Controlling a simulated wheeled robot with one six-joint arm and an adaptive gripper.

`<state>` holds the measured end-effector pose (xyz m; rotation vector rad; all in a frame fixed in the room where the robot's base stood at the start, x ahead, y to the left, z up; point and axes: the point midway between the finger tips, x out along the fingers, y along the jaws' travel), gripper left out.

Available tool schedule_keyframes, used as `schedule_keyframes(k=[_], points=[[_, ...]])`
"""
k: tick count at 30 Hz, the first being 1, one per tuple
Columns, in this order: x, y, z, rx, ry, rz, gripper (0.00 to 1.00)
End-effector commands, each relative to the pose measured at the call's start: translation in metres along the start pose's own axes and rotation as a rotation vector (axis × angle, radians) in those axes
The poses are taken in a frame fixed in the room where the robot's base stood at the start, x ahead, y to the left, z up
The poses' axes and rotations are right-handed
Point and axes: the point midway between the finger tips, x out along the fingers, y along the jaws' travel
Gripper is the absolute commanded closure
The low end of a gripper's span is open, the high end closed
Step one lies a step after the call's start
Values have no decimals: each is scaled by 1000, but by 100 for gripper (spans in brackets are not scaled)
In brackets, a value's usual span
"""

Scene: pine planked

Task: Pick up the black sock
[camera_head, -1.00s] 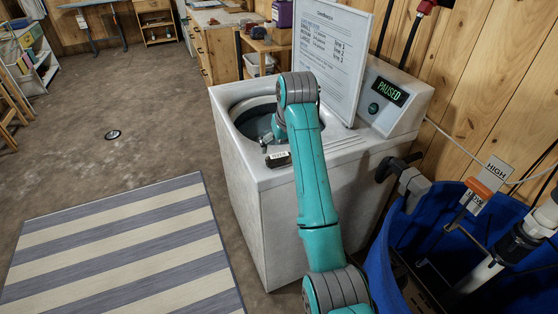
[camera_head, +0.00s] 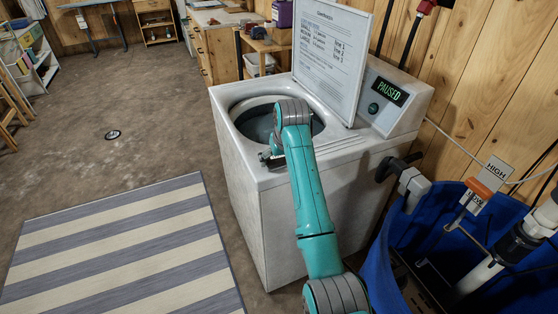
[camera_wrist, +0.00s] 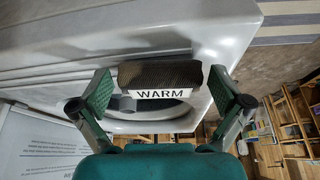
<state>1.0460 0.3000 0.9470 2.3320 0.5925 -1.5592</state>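A black, ribbed-looking piece (camera_wrist: 160,73) lies at the front rim of the washing machine in the wrist view. It carries a white label (camera_wrist: 162,94) reading WARM. It could be the black sock, but its full shape does not show. My gripper (camera_wrist: 160,84) is open, with one finger on each side of the black piece and a visible gap to each. In the head view my gripper (camera_head: 268,158) is at the front edge of the machine's opening, and the black piece is mostly hidden there.
The white washing machine (camera_head: 262,208) has its lid (camera_head: 330,50) up and its display reads PAUSED. A blue bin (camera_head: 392,262) holding pipes and tools stands at the right. A striped rug (camera_head: 120,250) lies on the open floor at left.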

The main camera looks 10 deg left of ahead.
Motion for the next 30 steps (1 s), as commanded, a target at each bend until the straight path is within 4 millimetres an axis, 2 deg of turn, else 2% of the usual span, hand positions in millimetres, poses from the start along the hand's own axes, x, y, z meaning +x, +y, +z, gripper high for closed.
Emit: schedule_keyframes(k=[1,6,17,30], points=[[0,0,0,0,0,0,10],[0,0,0,0,0,0,51],[-6,0,-3,0,2,0,52],[-75,0,-31,0,2,0,52]])
